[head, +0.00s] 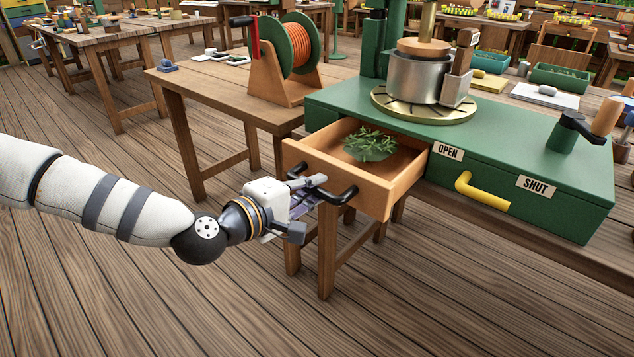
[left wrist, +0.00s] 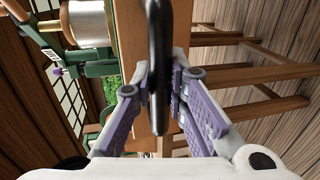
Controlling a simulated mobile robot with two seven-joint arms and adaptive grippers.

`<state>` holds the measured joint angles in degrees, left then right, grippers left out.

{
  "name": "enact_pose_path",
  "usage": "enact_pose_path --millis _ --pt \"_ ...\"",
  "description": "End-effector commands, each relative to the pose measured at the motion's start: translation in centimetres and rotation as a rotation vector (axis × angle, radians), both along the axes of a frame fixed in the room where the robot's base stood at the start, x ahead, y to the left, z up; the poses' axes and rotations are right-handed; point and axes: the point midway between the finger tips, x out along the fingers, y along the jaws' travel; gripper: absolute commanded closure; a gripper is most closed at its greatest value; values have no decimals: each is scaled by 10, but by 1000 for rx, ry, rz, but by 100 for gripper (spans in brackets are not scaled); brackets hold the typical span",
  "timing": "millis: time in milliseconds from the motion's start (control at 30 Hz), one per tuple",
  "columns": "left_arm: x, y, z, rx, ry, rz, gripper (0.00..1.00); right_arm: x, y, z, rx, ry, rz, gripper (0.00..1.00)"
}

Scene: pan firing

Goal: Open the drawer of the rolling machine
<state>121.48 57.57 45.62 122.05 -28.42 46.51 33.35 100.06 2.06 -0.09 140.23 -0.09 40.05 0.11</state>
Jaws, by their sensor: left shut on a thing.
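The green rolling machine (head: 500,155) stands on a wooden table, with a steel pot (head: 418,76) on a round plate on top. Its wooden drawer (head: 387,189) is pulled out at the left of the front, and green leaves (head: 370,143) lie inside. My left gripper (head: 320,187) is at the drawer's black handle (head: 345,196). In the left wrist view the black handle (left wrist: 158,60) runs between the purple finger pads (left wrist: 158,105), which are shut on it. My right gripper is not in view.
A yellow handle (head: 482,192) sits on the machine's front between labels OPEN (head: 447,152) and SHUT (head: 537,187). A side table (head: 205,85) with an orange reel (head: 303,47) stands to the left. The plank floor in front is clear.

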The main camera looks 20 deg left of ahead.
Motion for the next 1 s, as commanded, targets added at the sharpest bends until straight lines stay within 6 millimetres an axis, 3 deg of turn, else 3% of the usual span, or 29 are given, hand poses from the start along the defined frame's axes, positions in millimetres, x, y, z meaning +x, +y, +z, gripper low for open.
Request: enact_pose_path --millis 267,300,400,733,1000 --pt "0 0 1 0 -2 0 100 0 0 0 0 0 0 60" --pt "0 0 1 0 -2 0 82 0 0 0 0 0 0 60" --pt "0 0 1 0 -2 0 65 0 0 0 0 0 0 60" --pt "-5 3 2 0 -1 1 65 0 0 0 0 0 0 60" --pt "-55 22 14 -2 -2 4 65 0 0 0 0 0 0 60"
